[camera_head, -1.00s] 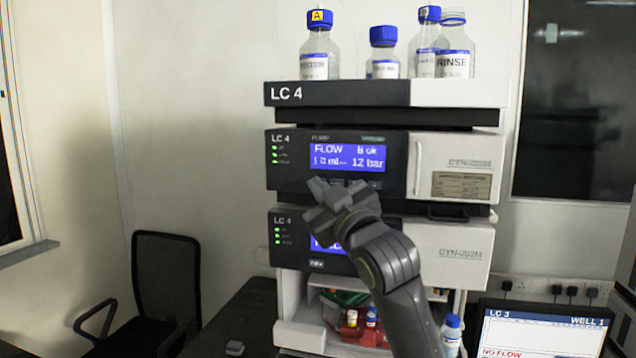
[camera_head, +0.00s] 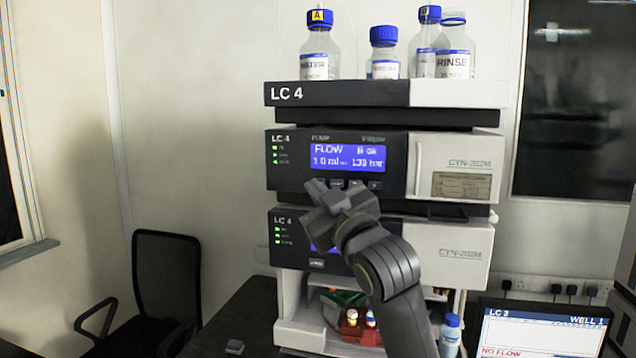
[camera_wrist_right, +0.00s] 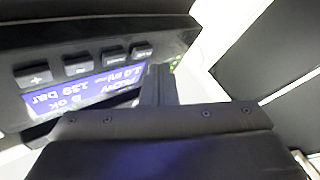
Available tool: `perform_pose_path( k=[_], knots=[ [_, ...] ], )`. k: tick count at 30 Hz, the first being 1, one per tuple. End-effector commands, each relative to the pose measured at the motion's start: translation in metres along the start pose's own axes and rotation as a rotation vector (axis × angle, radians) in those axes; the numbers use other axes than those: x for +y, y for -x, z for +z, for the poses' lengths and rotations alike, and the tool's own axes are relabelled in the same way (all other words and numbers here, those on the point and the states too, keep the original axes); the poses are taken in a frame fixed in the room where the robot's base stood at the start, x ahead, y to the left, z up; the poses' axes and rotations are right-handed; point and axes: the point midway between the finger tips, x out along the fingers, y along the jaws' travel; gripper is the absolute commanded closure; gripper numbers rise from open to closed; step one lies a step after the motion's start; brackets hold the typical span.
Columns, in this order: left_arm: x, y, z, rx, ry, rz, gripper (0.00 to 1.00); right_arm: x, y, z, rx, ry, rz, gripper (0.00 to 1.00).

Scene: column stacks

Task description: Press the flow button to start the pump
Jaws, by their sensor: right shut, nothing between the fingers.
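The LC 4 pump module (camera_head: 290,173) has a blue display (camera_head: 347,157) reading FLOW, ok, about 1.0 ml and 139 bar. A row of small dark buttons (camera_head: 354,184) sits just below the display. They show upside down in the right wrist view, with a plus button (camera_wrist_right: 35,75) at the left and another button (camera_wrist_right: 142,50) nearest the fingers. My right gripper (camera_head: 317,188) is shut and empty, with its fingertips at the left end of the button row. In the right wrist view the fingertips (camera_wrist_right: 158,82) overlap the panel; contact cannot be told. My left gripper is not in view.
Several blue-capped bottles (camera_head: 319,55) stand on top of the stack. A second module (camera_head: 290,258) sits below, partly hidden by my right arm. A red holder with vials (camera_head: 360,330) is in the bottom bay. A monitor (camera_head: 540,330) stands at the lower right.

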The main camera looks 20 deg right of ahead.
Motion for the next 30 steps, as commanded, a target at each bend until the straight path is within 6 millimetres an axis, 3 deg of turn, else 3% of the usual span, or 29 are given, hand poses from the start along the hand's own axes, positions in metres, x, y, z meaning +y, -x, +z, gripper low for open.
perform_pose_path(
  k=[5,19,30],
  knots=[
    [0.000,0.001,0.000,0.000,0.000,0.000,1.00,-0.002,0.002,-0.002,0.000,-0.001,-0.001,1.00],
    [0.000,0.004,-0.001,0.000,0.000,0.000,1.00,-0.024,0.032,-0.024,0.001,-0.002,-0.001,1.00],
    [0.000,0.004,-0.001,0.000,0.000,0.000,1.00,-0.025,0.035,-0.025,-0.001,0.001,0.000,1.00]
  ],
)
